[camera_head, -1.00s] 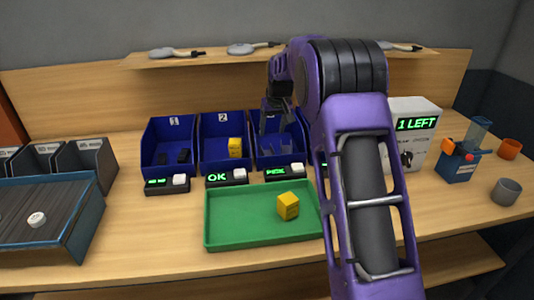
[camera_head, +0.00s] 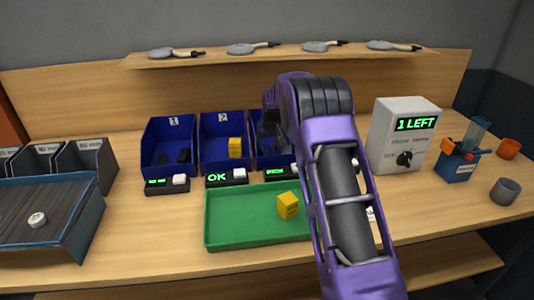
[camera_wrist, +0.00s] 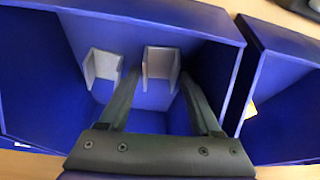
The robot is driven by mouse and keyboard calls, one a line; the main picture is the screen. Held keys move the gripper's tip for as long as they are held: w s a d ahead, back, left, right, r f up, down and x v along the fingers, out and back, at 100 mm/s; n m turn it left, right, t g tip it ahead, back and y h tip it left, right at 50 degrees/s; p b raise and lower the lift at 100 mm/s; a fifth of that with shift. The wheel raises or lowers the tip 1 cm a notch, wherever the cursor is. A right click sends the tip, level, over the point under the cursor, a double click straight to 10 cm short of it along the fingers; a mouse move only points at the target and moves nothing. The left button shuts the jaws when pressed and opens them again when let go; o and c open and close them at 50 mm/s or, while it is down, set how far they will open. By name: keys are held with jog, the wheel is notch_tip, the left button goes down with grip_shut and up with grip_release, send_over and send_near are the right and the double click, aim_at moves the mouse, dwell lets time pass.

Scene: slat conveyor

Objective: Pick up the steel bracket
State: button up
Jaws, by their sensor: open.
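Two light grey steel brackets stand in a blue bin (camera_wrist: 217,80) in the wrist view. One bracket (camera_wrist: 160,64) lies between the fingertips of my gripper (camera_wrist: 158,76), nearer the right part of the bin. The other bracket (camera_wrist: 101,66) is left of the left finger. My gripper is open, its fingers reaching down into the bin, and nothing is held. I cannot tell whether a finger touches a bracket. In the head view my purple arm hides most of this bin (camera_head: 262,160) and the brackets.
Bin 2 (camera_head: 212,140) holds a yellow block, and bin 1 (camera_head: 157,140) holds dark parts. The bin walls stand close around my gripper. A green tray (camera_head: 225,235) with a yellow block (camera_head: 288,205) lies in front. A white box (camera_head: 395,125) reads "1 LEFT".

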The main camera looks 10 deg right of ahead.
grip_shut()
jog(key=shift+r, duration=0.15)
